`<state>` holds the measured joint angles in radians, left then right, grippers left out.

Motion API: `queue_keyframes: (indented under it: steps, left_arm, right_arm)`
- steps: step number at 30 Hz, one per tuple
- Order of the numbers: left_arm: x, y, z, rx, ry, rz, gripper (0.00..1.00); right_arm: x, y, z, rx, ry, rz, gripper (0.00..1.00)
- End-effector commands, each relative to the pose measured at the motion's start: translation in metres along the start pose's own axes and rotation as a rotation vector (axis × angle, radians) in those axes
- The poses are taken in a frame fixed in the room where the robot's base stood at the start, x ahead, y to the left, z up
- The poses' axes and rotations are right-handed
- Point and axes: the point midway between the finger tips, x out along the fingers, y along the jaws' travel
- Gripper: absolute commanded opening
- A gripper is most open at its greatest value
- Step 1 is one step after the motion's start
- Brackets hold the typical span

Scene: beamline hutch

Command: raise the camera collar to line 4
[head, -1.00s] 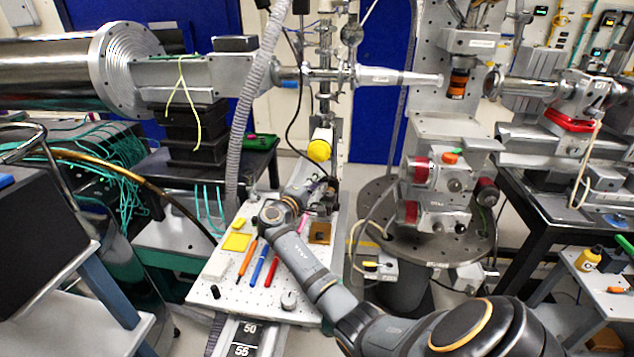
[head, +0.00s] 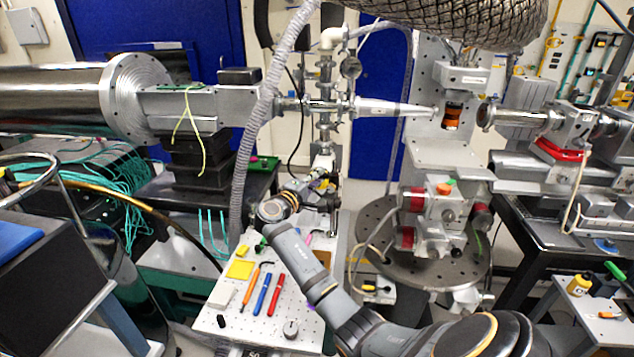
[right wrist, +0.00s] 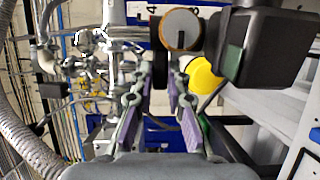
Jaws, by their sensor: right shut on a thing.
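The camera collar (right wrist: 160,72) shows in the right wrist view as a dark part between my right gripper's purple finger pads. My right gripper (right wrist: 160,88) is shut on it. A plate with a visible 4 (right wrist: 152,10) is at the top edge, partly hidden. In the head view my right gripper (head: 318,190) is at the upright post (head: 325,125); the collar is too small to make out there. My left gripper is not in view.
A perforated bench plate (head: 225,325) holds a yellow pad (head: 240,269) and several coloured pens. A grey corrugated hose (head: 247,150) hangs left of the post. The steel beam pipe nozzle (head: 385,108) is above my right gripper. A thick braided tube (head: 450,20) crosses the top.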

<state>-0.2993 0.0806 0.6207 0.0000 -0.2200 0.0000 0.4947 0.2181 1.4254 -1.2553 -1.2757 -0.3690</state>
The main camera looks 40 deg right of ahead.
Motion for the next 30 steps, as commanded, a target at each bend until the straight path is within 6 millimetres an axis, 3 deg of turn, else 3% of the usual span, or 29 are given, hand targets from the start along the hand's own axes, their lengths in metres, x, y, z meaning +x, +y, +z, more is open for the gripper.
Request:
queue_keyframes:
  steps: [4,5,10,20,23,30]
  left_arm:
    - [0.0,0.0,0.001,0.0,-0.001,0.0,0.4]
    - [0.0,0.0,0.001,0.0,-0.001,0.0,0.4]
    - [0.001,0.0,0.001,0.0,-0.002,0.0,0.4]
    - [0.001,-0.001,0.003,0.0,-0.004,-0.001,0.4]
    - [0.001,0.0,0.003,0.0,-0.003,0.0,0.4]
    - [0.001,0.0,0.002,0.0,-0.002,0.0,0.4]
  right_arm:
    - [0.001,0.003,0.0,0.003,0.001,0.006,0.0]
    - [0.001,0.003,0.0,0.003,0.001,0.006,0.16]
    - [0.0,0.001,0.0,0.002,0.001,0.003,0.38]
    - [-0.004,-0.001,-0.001,0.001,0.002,-0.001,0.38]
    - [-0.018,-0.002,-0.001,0.001,0.003,-0.003,0.38]
    - [-0.077,-0.002,-0.001,0.002,0.004,-0.005,0.38]
